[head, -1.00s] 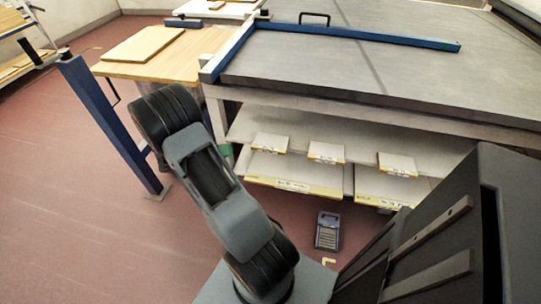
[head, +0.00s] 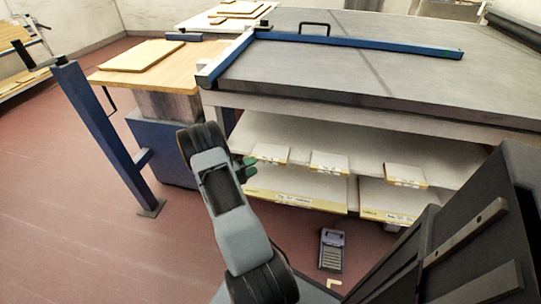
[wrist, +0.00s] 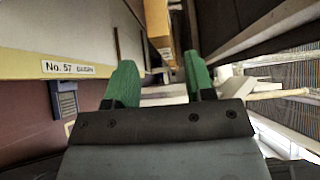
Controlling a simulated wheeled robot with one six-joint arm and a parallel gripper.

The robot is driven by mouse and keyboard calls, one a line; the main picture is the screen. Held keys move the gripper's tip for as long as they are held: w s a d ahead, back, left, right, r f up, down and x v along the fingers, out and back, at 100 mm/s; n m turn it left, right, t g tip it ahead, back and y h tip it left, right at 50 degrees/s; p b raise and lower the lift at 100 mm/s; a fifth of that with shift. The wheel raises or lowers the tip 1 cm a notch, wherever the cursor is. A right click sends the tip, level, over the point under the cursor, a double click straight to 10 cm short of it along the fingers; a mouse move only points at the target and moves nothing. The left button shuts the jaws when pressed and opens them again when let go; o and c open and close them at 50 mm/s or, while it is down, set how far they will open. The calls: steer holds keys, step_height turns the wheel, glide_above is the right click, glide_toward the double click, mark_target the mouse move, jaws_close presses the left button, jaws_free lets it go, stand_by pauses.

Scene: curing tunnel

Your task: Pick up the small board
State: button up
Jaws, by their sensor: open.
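Three small pale boards with yellow labelled front edges lie in a row on the upper shelf under the grey table: a left one (head: 271,153), a middle one (head: 329,162) and a right one (head: 405,175). My gripper (head: 247,168) has green fingers and is just left of the left small board, by the shelf's front edge. In the wrist view my gripper (wrist: 160,80) is open, with nothing between its fingers. A yellow-edged board (wrist: 158,25) shows ahead of the fingers; I cannot tell which one it is.
Larger labelled boards lie on the lower shelf (head: 295,190); one labelled "No. 57" (wrist: 25,66) is close on the left in the wrist view. The grey table (head: 400,80) is above the shelves. A blue post (head: 100,135) stands left. A grey device (head: 331,250) lies on the floor.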

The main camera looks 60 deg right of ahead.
mark_target(261, 161)
steer(key=shift+r+b+x, duration=0.15)
steer(key=shift+b+x, duration=0.3)
steer(key=shift+x, duration=0.95)
steer(key=shift+r+b+x, duration=0.1)
steer(key=shift+b+x, duration=0.3)
steer(key=shift+x, duration=1)
steer(key=shift+c, duration=0.5)
jaws_close()
